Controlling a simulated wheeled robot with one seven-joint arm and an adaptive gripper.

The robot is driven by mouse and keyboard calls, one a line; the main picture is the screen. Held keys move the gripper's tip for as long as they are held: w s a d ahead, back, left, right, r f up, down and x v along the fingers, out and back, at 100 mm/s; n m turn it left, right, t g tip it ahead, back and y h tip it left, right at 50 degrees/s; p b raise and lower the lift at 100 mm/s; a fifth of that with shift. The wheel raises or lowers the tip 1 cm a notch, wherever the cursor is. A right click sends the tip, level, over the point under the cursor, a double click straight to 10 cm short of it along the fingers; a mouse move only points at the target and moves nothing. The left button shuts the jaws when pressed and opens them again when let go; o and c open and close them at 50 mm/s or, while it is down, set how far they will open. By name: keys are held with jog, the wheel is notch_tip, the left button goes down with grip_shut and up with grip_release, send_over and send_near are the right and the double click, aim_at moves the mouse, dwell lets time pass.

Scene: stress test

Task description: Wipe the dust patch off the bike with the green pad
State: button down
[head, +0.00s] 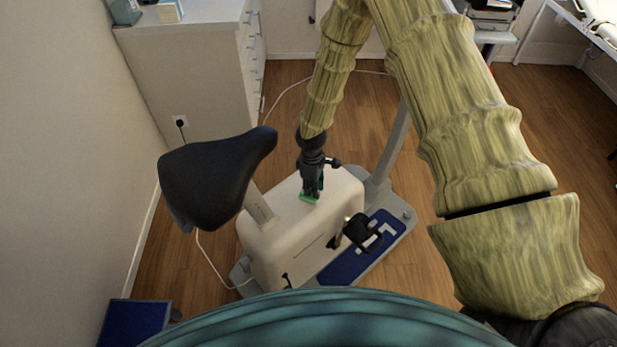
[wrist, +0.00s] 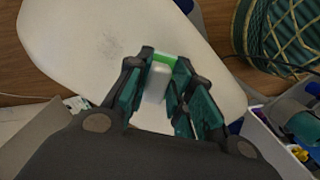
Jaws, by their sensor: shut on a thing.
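The bike is an exercise bike with a white body (head: 300,225) and a black saddle (head: 218,178); its white top also shows in the wrist view (wrist: 75,35). A faint grey dust patch (wrist: 110,45) lies on that top, left of my gripper's tips in the wrist view. I cannot make it out in the head view. My gripper (head: 312,188) points down over the white body, shut on the green pad (head: 308,198). In the wrist view the pad (wrist: 165,58) has a white block between the fingers. The pad is at or just above the surface; contact is unclear.
The saddle stands left of my gripper, and a black pedal (head: 360,230) is at the right. A grey post (head: 393,145) rises behind. A white cabinet (head: 195,70) stands at the back left. A bin of small items (wrist: 262,140) shows in the wrist view.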

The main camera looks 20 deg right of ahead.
jog(key=shift+s+a, duration=0.35)
jog(key=shift+a, duration=0.4)
jog(key=shift+s+a+r, duration=0.1)
jog(key=shift+a+r, duration=0.05)
jog(key=shift+a, duration=0.1)
notch_tip(320, 180, up, 8)
jog(key=p, duration=0.5)
